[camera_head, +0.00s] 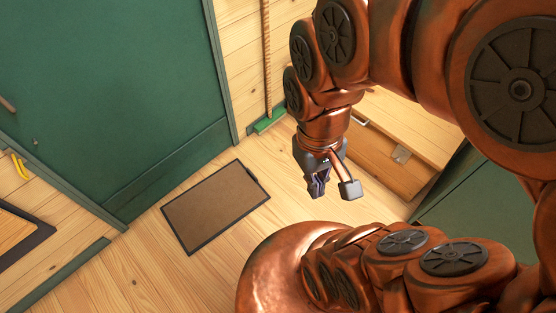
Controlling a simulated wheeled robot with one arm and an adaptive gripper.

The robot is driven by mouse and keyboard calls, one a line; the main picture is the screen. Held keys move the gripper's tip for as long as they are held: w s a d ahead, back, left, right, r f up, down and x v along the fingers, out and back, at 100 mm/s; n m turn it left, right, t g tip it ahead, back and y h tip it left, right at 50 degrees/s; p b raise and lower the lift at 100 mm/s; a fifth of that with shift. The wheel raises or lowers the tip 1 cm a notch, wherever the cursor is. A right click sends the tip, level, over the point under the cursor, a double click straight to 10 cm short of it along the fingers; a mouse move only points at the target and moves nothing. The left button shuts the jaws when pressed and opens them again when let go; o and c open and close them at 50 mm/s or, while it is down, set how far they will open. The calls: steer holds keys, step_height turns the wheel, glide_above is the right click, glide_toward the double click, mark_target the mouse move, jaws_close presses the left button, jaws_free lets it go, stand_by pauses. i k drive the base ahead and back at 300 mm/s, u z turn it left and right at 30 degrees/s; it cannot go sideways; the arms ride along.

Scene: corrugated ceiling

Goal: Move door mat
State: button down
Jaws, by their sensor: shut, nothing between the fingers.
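The door mat (215,206) is a brown rectangle with a dark border. It lies flat on the wooden floor in front of the green door, turned at an angle in the picture. My gripper (317,193) hangs from my copper-coloured arm to the right of the mat, apart from it. It points downward and its fingers are shut with nothing in them. The whole mat shows, with nothing covering it.
The green door (110,90) stands behind the mat. A broom with a green head (270,121) leans on the wooden wall. A wooden drawer unit (385,160) stands behind my gripper. A dark-edged tray-like thing (40,236) is at far left. Floor around the mat is clear.

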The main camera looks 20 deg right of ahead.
mark_target(199, 214)
steer(key=z, duration=1.1)
steer(key=i, duration=0.65)
steer(key=u, duration=2.45)
